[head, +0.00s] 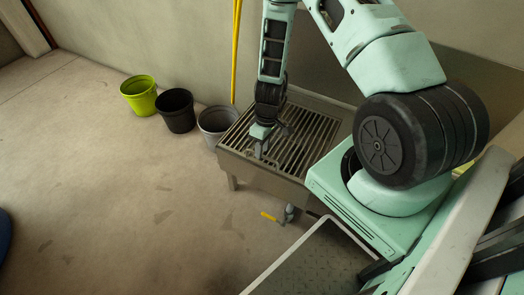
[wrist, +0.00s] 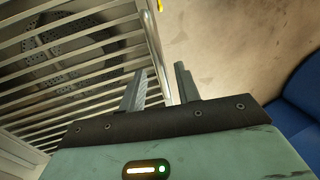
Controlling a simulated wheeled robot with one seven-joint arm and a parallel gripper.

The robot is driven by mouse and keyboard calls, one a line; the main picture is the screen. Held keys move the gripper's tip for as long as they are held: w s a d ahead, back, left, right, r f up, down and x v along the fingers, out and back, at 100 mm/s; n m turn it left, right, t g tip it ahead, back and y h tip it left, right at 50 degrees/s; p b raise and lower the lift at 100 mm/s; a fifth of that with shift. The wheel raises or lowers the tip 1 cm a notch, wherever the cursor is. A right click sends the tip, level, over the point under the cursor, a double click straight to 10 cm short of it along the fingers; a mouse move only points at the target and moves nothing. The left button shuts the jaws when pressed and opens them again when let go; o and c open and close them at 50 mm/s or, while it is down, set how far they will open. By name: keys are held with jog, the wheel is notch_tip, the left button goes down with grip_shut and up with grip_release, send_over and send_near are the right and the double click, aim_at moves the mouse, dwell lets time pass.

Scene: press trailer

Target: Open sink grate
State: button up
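The sink grate (head: 312,128) is a set of pale metal bars lying flat over the top of the metal sink (head: 262,174) by the wall. In the wrist view the grate bars (wrist: 88,45) fill the left side, with a dark round perforated part showing below them. My gripper (head: 262,152) points down at the front left part of the grate. In the wrist view its two fingers (wrist: 160,72) stand apart with nothing held between them. I cannot tell whether a fingertip touches the bars.
A green bucket (head: 139,95), a black bucket (head: 177,110) and a grey bucket (head: 215,123) line the wall left of the sink. A yellow pole (head: 236,50) leans there. A valve with a yellow handle (head: 269,216) sits below the sink. The floor at left is clear.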

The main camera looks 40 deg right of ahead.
jog(key=shift+f, duration=0.35)
jog(key=shift+c, duration=0.3)
grip_shut()
jog(key=shift+r, duration=0.1)
